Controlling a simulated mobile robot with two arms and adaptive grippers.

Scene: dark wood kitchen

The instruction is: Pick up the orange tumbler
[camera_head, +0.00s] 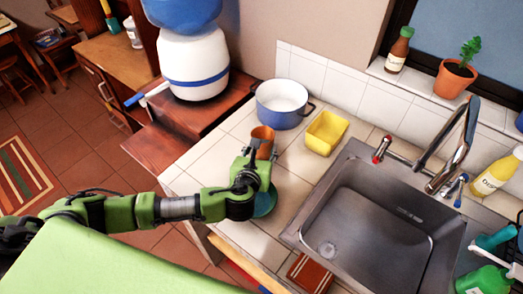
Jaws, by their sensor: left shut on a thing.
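The orange tumbler (263,133) is at the left part of the tiled counter, in front of the white pot. My left gripper (256,156) is shut on it, with the fingers at its lower part. The tumbler looks upright; its lower end is hidden by the gripper, so I cannot tell whether it touches the counter. My right gripper is not in view.
A white pot (281,106) and a yellow container (326,132) stand close behind and to the right. A teal dish (265,202) lies partly under my left arm. The steel sink (300,236) is at the right. A water dispenser (193,65) stands at the back left.

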